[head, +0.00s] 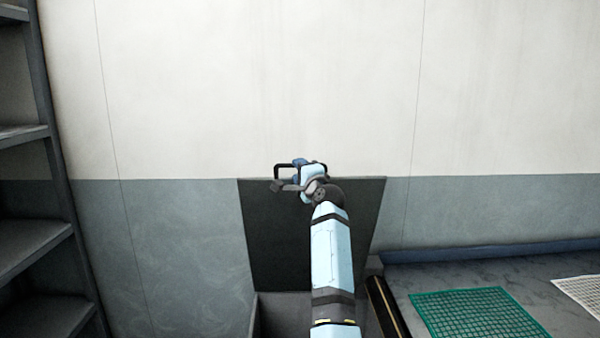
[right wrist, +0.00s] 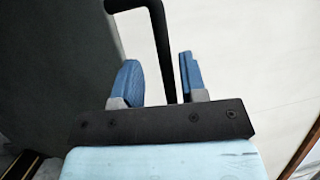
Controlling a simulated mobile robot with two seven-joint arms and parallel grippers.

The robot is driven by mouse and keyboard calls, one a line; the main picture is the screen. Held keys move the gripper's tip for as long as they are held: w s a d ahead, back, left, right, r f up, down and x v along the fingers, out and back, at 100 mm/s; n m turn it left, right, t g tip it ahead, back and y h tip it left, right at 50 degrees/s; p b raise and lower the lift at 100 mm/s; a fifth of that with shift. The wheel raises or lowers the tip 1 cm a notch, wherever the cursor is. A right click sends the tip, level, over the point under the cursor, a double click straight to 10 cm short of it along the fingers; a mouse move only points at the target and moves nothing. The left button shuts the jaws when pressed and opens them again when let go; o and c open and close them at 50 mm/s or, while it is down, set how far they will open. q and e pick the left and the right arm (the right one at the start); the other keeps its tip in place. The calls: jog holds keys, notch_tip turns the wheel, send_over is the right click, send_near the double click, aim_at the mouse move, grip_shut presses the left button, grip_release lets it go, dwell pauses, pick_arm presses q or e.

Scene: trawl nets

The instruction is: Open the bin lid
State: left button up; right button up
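The dark bin lid (head: 275,235) stands raised, close to upright, against the wall. The bin (head: 285,315) shows below it, with its opening partly hidden by my right arm. A black bar handle (head: 283,167) sits at the lid's top edge. My right gripper (head: 305,164) is at this handle. In the right wrist view, the handle (right wrist: 158,40) passes between the two blue fingers of the right gripper (right wrist: 160,78). Gaps show on both sides of the bar, so the fingers are open around it. My left gripper is not in view.
A grey shelf unit (head: 45,130) stands at the left. At the right is a grey work surface (head: 420,275) with a green net (head: 475,312) and a white net (head: 583,290). The wall (head: 260,80) is close behind the lid.

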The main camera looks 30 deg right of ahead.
jog(key=shift+s, duration=0.1)
jog(key=b+v, duration=0.2)
jog(key=v, duration=1.1)
jog(key=shift+s, duration=0.35)
jog(key=shift+f, duration=0.1)
